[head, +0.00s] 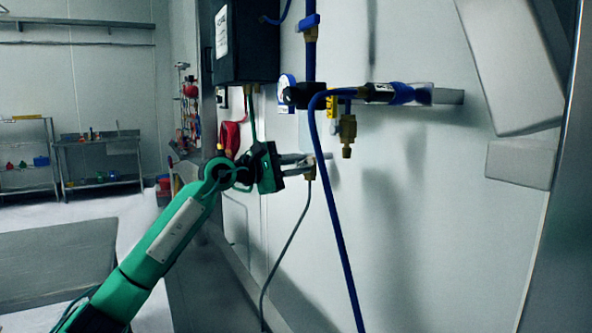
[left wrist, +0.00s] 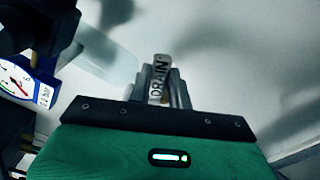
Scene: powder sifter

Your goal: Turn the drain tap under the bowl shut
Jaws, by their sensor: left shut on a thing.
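The drain tap (head: 310,174) sits low on the pale wall, a small brass fitting with a thin hose hanging from it. Its grey lever, marked DRAIN (left wrist: 159,80), stands between my left gripper's fingers in the left wrist view. My left gripper (head: 303,160) reaches in from the left and is shut on the lever; the fingertips also show in the left wrist view (left wrist: 160,88). The fingers partly hide the lever, and the tap body is mostly hidden in the left wrist view. I cannot make out a bowl. My right gripper is not in view.
A blue hose (head: 328,190) hangs close to the right of the tap. A brass fitting (head: 347,135) and a blue-collared pipe (head: 400,94) are above right. A dark box (head: 245,42) hangs above. A gauge (left wrist: 18,80) is at left in the wrist view.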

